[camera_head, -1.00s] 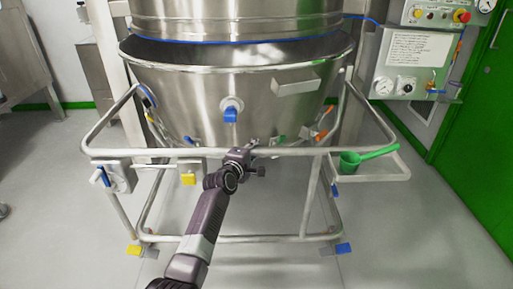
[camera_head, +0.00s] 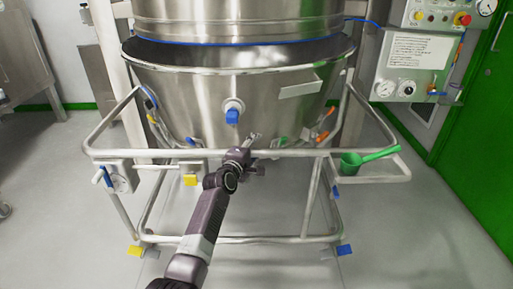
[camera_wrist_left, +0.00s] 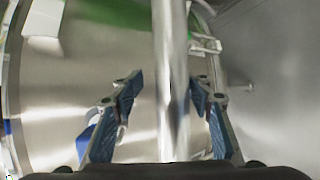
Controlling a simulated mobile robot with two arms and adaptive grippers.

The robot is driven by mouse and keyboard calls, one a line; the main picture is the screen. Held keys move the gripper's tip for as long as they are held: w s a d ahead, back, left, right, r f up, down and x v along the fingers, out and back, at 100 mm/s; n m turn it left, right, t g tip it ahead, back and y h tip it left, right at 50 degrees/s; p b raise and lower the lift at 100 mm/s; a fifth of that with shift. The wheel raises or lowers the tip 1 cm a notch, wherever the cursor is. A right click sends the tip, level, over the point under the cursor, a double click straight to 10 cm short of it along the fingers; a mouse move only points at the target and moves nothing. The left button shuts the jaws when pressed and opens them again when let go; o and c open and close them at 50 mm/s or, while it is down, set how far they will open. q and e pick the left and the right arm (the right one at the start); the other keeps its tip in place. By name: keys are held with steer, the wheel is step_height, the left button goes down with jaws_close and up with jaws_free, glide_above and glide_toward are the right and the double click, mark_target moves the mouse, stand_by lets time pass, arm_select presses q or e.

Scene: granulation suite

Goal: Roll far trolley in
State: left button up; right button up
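The trolley is a tubular steel frame (camera_head: 110,154) on castors, carrying a wide steel bowl (camera_head: 180,90). The bowl stands beneath a steel drum (camera_head: 235,20), its open rim showing below the drum's blue-edged bottom. My left gripper (camera_head: 252,140) is at the middle of the frame's front rail. In the left wrist view, the rail (camera_wrist_left: 170,60) runs between the gripper's two blue-padded fingers (camera_wrist_left: 168,88). They stand apart with a visible gap on the left of the rail; whether the right finger touches is unclear. My right gripper is not in view.
A green scoop (camera_head: 368,158) lies on the frame's right side shelf. A control panel (camera_head: 410,60) and a green door (camera_head: 480,130) are at the right. A steel cabinet (camera_head: 20,55) stands at the left. The grey floor (camera_head: 420,240) at front right is clear.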

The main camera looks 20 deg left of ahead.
arm_select(q)
steer(key=shift+d+f, duration=0.2)
steer(key=shift+f, duration=0.05)
steer(key=shift+s, duration=0.1)
steer(key=v, duration=1.1)
steer(key=shift+s, duration=0.4)
steer(key=shift+r, duration=0.1)
